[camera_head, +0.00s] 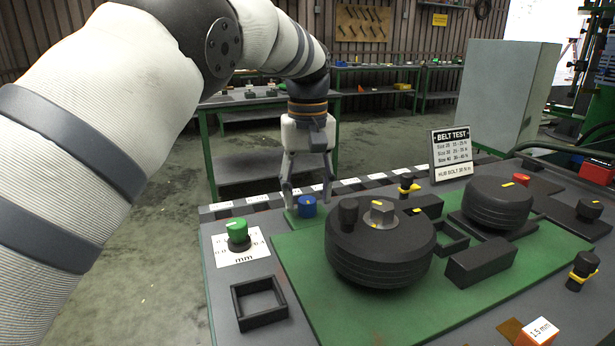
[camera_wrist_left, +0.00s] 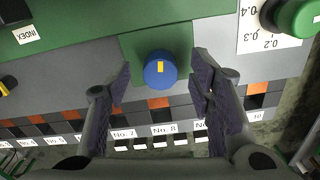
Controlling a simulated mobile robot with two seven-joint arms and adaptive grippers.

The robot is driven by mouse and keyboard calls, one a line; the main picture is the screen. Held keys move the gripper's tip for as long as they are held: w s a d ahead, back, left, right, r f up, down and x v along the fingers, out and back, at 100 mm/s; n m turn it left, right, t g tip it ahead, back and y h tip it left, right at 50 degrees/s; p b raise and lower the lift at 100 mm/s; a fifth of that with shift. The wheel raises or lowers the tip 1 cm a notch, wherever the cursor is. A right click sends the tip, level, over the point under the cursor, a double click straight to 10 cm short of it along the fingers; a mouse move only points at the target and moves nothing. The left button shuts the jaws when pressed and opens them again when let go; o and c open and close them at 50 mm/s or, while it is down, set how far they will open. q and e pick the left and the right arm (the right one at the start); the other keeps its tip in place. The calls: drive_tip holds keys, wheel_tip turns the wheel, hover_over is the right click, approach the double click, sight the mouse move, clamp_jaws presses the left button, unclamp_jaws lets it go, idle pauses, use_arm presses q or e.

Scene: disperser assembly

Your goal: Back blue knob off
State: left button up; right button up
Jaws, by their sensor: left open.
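The blue knob (camera_head: 307,207) stands at the back edge of the bench, on a small green patch. It has a yellow mark on top and shows between the fingers in the left wrist view (camera_wrist_left: 160,69). My left gripper (camera_head: 308,200) comes down from above with its fingers spread on either side of the knob. In the wrist view the left gripper (camera_wrist_left: 160,80) is open, with a gap between each finger and the knob. My right gripper is in neither view.
A green knob (camera_head: 237,230) on a white scale card stands left of the blue knob. A square black frame (camera_head: 259,303) lies at the front left. A belt test sign (camera_head: 451,150) stands behind.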

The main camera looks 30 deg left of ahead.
sight(308, 200)
use_arm(q)
wheel_tip(308, 200, up, 11)
idle(0.3)
drive_tip(key=shift+s, duration=0.1)
